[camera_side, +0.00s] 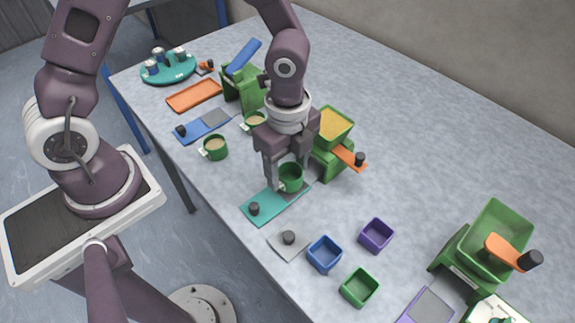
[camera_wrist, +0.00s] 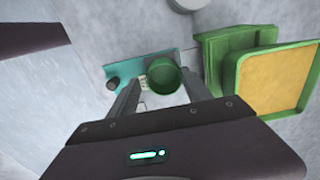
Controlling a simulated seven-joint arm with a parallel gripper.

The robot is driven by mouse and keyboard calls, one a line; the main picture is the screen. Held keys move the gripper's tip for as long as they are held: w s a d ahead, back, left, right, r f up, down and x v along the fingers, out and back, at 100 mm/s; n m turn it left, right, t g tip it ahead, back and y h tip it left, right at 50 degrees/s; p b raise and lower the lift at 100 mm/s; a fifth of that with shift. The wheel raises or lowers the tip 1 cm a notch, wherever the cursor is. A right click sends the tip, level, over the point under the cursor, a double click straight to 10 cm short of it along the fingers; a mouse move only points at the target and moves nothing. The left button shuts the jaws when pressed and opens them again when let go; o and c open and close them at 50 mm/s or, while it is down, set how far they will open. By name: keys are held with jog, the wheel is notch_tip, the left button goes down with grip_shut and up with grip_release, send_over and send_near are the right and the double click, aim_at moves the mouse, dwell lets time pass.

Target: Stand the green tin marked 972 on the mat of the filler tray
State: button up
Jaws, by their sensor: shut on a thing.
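A green tin (camera_side: 291,178) is between the fingers of my gripper (camera_side: 287,183), which is shut on it. In the wrist view the tin (camera_wrist: 163,75) looks empty, with a small pale label at its side whose number I cannot read. It is upright over the right part of a teal tray (camera_side: 268,208) with a black knob (camera_side: 254,208). The teal tray also shows in the wrist view (camera_wrist: 128,72).
A green hopper of yellow powder (camera_side: 335,124) with an orange lever stands close behind the tin. Filled green tins (camera_side: 215,148) stand to the left. Small blue (camera_side: 324,253), purple (camera_side: 376,235) and green boxes lie in front right. A blue tray (camera_side: 196,128) is further left.

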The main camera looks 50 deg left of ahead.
jog(key=shift+f, duration=0.5)
dwell(0.3)
jog(key=o, duration=1.4)
jog(key=o, duration=0.4)
notch_tip(320, 180, up, 7)
